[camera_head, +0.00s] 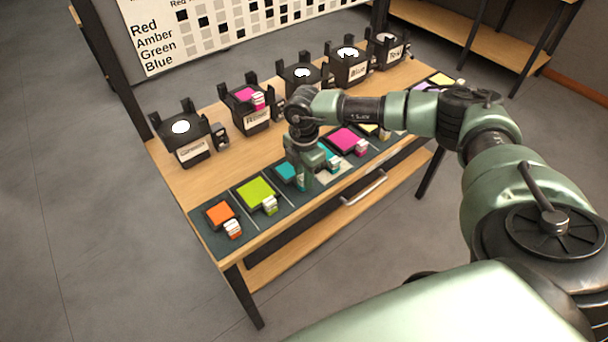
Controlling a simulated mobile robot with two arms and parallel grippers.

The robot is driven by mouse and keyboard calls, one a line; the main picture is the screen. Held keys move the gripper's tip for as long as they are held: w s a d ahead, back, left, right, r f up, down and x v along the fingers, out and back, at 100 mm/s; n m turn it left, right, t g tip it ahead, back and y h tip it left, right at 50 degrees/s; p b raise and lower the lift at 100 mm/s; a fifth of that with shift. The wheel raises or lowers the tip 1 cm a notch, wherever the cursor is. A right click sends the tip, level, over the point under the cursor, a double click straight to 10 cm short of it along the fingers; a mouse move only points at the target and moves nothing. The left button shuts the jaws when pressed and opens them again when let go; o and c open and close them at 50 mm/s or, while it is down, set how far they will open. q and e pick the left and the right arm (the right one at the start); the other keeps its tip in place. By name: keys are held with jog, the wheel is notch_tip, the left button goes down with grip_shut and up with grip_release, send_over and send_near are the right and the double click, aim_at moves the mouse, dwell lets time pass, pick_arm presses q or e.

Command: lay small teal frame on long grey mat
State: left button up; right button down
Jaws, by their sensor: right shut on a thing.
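My right gripper (316,172) is low over the front part of the table and shut on a small teal frame (331,158), whose edge and pale tab show just right of the fingers. The fingers hide part of it, and I cannot tell whether it touches the surface below. Another teal frame (286,170) shows just left of the gripper, partly covered by it. The long grey mat (210,243) runs along the table's front edge, with a lime frame (256,192), an orange frame (219,214) and a magenta frame (346,139) on it. My left gripper is not in view.
Several black lamps stand in a row behind the mat, such as the leftmost one (187,145). A lamp (250,118) holds a magenta frame. My right arm crosses the mat's right part. A drawer handle (364,189) is below the front edge. A chart (215,25) stands behind.

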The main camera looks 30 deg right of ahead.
jog(key=shift+f+b, duration=0.35)
jog(key=shift+f, duration=0.2)
jog(key=c, duration=1.2)
grip_release()
jog(key=shift+o, duration=0.2)
jog(key=shift+r, duration=0.1)
notch_tip(320, 180, up, 7)
jog(key=shift+b, duration=0.4)
jog(key=shift+r, duration=0.65)
notch_tip(320, 180, up, 6)
jog(key=p, duration=0.5)
jog(key=shift+r, duration=0.15)
